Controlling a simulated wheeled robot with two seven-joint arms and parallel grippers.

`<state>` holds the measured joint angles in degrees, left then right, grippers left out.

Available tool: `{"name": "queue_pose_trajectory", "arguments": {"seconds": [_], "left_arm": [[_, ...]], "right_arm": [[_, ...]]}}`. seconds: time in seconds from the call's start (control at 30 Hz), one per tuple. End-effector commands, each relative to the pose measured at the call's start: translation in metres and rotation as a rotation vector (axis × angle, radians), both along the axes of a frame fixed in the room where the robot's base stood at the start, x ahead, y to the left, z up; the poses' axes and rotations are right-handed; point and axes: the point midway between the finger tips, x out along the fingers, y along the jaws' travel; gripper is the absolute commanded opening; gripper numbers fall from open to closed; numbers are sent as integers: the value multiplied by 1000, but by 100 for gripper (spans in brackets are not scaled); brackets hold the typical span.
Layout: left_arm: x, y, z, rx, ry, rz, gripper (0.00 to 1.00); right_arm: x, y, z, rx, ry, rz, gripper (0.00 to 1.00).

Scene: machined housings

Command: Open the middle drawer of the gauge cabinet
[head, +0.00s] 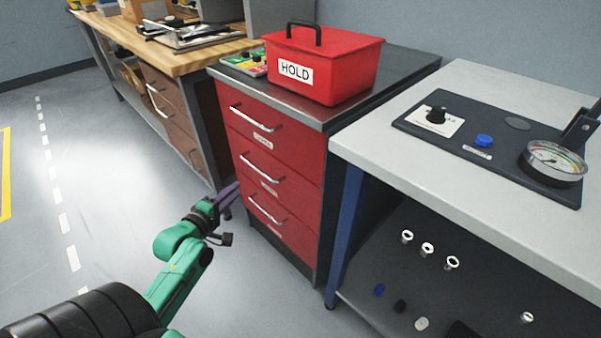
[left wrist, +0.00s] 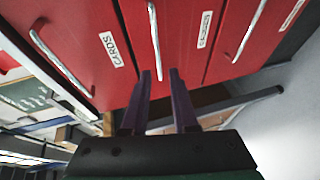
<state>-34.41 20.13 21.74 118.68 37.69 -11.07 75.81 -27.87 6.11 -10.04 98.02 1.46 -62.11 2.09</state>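The red cabinet has three stacked drawers, all flush and shut in the head view. The middle drawer (head: 278,179) has a silver bar handle (head: 256,167) and a small label. In the left wrist view the picture is turned, and the middle drawer's handle (left wrist: 154,40) stands ahead of the fingertips. My left gripper (head: 232,190) is left of the cabinet front, with purple fingers. My right gripper is not in view.
A red box marked HOLD (head: 322,65) sits on the cabinet top. A grey bench (head: 400,150) with a gauge panel (head: 490,150) stands to the right. A wooden bench (head: 185,60) with brown drawers stands to the left. The floor before the cabinet is clear.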

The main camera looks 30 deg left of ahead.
Motion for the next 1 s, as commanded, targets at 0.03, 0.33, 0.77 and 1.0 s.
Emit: {"name": "queue_pose_trajectory", "arguments": {"seconds": [0.03,0.33,0.77,1.0], "left_arm": [[4,0,2,-4,-5,1,27],[68,7,-12,0,-6,1,27],[140,15,-25,0,-1,1,27],[141,15,-25,1,0,0,20]], "right_arm": [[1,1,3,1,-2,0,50],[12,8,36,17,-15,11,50],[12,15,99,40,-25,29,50],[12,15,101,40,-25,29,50]]}}
